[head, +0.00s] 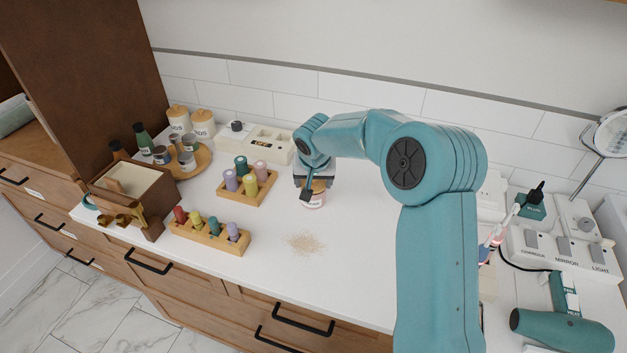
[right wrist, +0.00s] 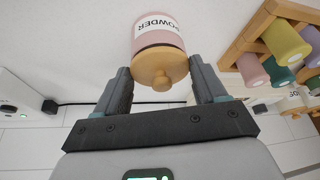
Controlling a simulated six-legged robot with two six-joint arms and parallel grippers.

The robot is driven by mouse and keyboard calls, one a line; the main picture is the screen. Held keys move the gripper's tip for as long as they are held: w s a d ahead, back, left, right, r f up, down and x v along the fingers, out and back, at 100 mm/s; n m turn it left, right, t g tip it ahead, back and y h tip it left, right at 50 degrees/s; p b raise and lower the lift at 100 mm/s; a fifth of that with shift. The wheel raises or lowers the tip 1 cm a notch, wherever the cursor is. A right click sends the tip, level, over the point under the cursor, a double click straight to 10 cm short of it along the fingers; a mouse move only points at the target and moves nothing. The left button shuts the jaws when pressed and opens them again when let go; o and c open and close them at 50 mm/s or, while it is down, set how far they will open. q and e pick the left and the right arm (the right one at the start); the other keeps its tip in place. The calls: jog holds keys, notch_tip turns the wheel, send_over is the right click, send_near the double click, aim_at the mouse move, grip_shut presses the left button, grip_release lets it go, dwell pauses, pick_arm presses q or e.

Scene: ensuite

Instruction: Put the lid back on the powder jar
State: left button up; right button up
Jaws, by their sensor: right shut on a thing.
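The powder jar (head: 314,202) stands upright on the white counter, pink with a white label. In the right wrist view the jar (right wrist: 157,27) reads POWDER. Its round wooden lid (right wrist: 160,67) with a small knob is at the jar's mouth, between my right fingers. A dark band shows between lid and jar, so I cannot tell whether the lid is fully seated. My right gripper (head: 312,187) points down over the jar, shut on the lid; it also shows in the right wrist view (right wrist: 160,85). My left gripper is not in view.
Spilled powder (head: 306,243) lies in front of the jar. Wooden racks of coloured rolls (head: 247,184) (head: 210,236) stand to the left. A white organiser box (head: 252,143) is behind. A hair dryer (head: 560,331) and switch boxes are at right.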

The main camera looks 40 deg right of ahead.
jog(key=shift+b, duration=0.35)
dwell(0.4)
dwell(0.3)
jog(key=o, duration=1.1)
jog(key=shift+r+p, duration=2.1)
jog(key=shift+r, duration=1.45)
